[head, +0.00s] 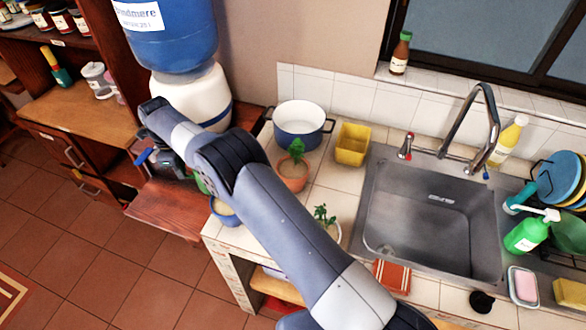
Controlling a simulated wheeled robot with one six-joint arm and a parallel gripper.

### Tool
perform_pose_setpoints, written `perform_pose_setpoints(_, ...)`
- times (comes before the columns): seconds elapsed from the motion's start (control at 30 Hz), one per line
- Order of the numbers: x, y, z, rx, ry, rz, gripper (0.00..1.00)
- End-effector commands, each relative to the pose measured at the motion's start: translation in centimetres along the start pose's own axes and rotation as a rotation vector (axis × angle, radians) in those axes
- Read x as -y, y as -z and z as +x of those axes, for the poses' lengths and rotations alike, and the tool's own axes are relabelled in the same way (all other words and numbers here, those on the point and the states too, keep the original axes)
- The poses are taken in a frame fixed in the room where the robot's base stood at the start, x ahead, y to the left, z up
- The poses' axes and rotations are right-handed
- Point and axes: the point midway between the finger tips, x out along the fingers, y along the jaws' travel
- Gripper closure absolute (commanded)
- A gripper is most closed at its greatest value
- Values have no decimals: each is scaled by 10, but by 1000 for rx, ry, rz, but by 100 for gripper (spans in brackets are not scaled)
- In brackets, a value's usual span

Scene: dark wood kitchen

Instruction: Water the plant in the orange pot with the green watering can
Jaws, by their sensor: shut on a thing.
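The orange pot (293,180) stands on the tiled counter, with a small green plant (296,150) upright in it. My arm crosses the view from lower right to upper left. My gripper (172,160) is partly hidden beyond the arm's bend, low in front of the water dispenser, left of the orange pot and apart from it. It is shut on the green watering can (200,184). Only a small green part of the can shows beside my arm. Its spout, tilt and contents cannot be made out.
A blue pot (222,212) and a white pot (334,229) with a plant are partly behind my arm. A blue-and-white basin (299,127) and yellow container (351,146) stand behind the orange pot. The dispenser (190,97) is at left, the sink (430,225) at right.

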Motion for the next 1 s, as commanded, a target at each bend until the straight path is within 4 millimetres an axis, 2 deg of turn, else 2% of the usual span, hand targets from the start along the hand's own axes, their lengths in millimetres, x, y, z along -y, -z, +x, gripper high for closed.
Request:
perform_pose_setpoints(0.23, 0, -1, 0, -7, 2, -1, 100)
perform_pose_setpoints(0.6, 0, -1, -33, -6, 2, 0, 100)
perform_pose_setpoints(1.0, 0, -1, -34, -7, 1, 0, 100)
